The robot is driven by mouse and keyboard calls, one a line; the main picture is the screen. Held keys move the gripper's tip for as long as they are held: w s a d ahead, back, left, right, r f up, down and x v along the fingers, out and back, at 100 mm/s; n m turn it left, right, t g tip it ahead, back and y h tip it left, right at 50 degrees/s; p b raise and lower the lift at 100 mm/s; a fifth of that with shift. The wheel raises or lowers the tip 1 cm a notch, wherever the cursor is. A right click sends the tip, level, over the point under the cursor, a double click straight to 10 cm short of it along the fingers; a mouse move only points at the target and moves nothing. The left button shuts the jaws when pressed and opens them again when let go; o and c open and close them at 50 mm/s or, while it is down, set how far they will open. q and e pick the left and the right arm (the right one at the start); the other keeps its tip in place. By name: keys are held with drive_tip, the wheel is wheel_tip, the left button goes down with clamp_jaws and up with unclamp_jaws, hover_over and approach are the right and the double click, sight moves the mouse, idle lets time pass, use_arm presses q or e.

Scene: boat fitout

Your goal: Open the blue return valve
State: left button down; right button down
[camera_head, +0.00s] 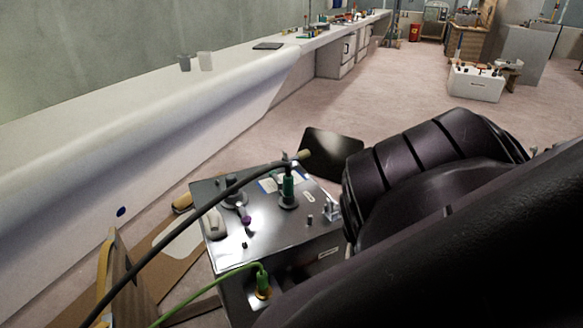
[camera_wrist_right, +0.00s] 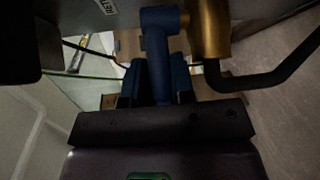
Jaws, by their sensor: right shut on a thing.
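The blue return valve (camera_wrist_right: 163,18) shows in the right wrist view as a blue T-shaped handle beside a brass fitting (camera_wrist_right: 209,30). Part of a label reading "RET" shows at the top left. My right gripper (camera_wrist_right: 156,72) is shut on the valve's blue stem, with dark fingers on both sides of it. In the head view my dark right arm covers the lower right, and the blue valve and right gripper are hidden there. My left gripper is in neither view.
A metal unit (camera_head: 255,248) with a green-handled fitting (camera_head: 288,190), a black hose (camera_head: 165,238) and a green cable (camera_head: 210,292) stands beside my right arm. A long white bench (camera_head: 130,120) runs along the left. A dark pipe (camera_wrist_right: 275,75) bends close by on the right.

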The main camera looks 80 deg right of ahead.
drive_tip(key=shift+w, duration=0.2)
drive_tip(key=c, duration=1)
unclamp_jaws()
drive_tip(key=shift+s, duration=0.15)
drive_tip(key=shift+s+f, duration=0.1)
drive_tip(key=shift+s, duration=0.15)
